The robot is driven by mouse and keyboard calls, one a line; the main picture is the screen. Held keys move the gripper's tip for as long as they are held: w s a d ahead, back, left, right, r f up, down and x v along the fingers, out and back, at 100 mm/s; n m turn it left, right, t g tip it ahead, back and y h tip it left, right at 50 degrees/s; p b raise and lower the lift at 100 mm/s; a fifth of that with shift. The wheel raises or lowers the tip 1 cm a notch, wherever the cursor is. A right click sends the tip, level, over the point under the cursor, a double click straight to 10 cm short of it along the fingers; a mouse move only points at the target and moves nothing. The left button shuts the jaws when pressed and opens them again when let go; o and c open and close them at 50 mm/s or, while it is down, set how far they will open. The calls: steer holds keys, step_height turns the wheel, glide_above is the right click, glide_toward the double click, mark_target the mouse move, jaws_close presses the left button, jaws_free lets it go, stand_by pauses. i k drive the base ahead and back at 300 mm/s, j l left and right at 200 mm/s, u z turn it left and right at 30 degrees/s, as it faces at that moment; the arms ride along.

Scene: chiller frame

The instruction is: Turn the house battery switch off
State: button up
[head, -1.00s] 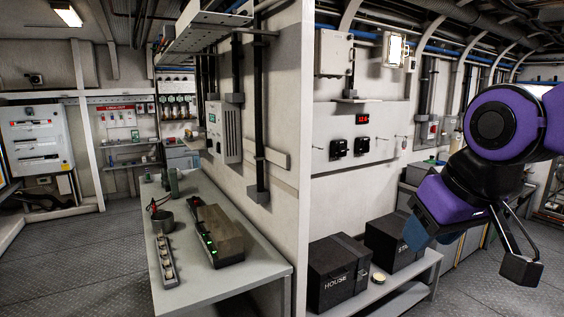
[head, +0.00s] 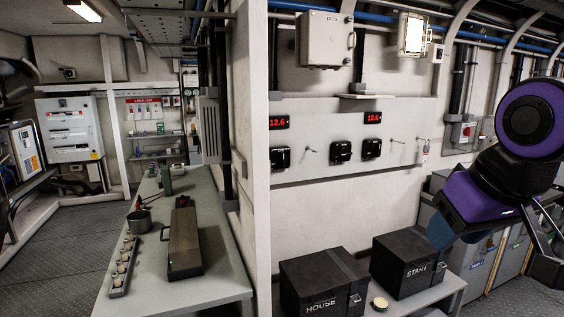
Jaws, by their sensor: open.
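A pale wall panel (head: 325,178) carries three black switches: a left one (head: 280,158), a middle one (head: 341,152) and a right one (head: 372,148). Red displays reading 12.6 sit above the left switch (head: 278,122) and above the right switch (head: 373,117). No readable label shows which switch is the house one, and their settings are too small to tell. A black box marked HOUSE (head: 321,302) stands below the panel, left of a box marked START (head: 416,272). My gripper (head: 492,252) is open and empty at the right, apart from the panel and the boxes.
The boxes stand on a low shelf (head: 446,298) with a small round tin (head: 380,304) between them. A white wall post (head: 259,150) divides this bay from a workbench (head: 213,283) on the left. A tag (head: 422,152) hangs at the panel's right end.

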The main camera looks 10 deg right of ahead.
mark_target(281, 159)
steer(key=k+l+u, duration=0.1)
steer(key=l+u, duration=0.25)
steer(key=l, duration=0.75)
steer(key=i+z, duration=0.2)
steer(key=i, duration=0.2)
steer(key=i+j+z, duration=0.15)
steer(key=i, duration=0.25)
steer(key=i+j+z, duration=0.2)
steer(key=i, duration=0.25)
steer(key=l, duration=0.05)
